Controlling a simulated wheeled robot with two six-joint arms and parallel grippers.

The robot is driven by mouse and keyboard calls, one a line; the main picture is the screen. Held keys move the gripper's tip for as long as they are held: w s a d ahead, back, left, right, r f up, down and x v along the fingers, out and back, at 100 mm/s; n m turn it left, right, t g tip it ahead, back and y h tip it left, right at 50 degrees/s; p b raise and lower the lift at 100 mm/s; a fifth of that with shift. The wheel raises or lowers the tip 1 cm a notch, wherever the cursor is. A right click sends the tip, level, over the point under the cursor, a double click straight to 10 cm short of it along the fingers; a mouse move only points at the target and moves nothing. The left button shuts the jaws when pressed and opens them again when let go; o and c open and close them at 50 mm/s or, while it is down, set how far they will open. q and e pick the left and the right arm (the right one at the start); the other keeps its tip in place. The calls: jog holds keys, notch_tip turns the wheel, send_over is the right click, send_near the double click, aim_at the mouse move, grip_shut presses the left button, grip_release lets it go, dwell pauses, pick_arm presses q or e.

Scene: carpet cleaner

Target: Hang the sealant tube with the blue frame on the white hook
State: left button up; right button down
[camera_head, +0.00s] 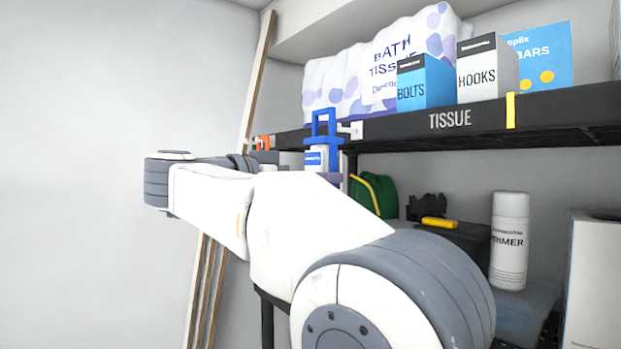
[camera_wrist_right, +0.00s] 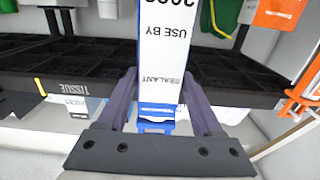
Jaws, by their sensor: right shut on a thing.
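The sealant tube (camera_head: 317,160) is upright, with its blue frame (camera_head: 324,123) on top, at the shelf edge in the head view. My right gripper (camera_wrist_right: 160,88) is shut on the tube, with a dark finger on each side of its white label (camera_wrist_right: 162,50). The blue frame also shows in the right wrist view (camera_wrist_right: 156,127). The white hook (camera_head: 354,130) sticks out from the shelf edge, just right of the blue frame. I cannot tell whether the frame touches it. My right arm hides most of the gripper in the head view. My left gripper is not in view.
An orange frame (camera_head: 262,143) hangs at the shelf's far left end. The black shelf edge (camera_head: 400,127) carries bath tissue (camera_head: 345,75) and boxes. Below are a green item (camera_head: 375,195) and a primer can (camera_head: 510,240).

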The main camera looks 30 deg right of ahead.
jog(key=shift+d+r, duration=0.1)
dwell(0.4)
jog(key=shift+d, duration=0.9)
jog(key=shift+w+d, duration=0.1)
jog(key=shift+d, duration=0.05)
jog(key=shift+w+d, duration=0.1)
jog(key=shift+d, duration=1.05)
jog(key=shift+d+p, duration=0.3)
jog(key=shift+d, duration=0.15)
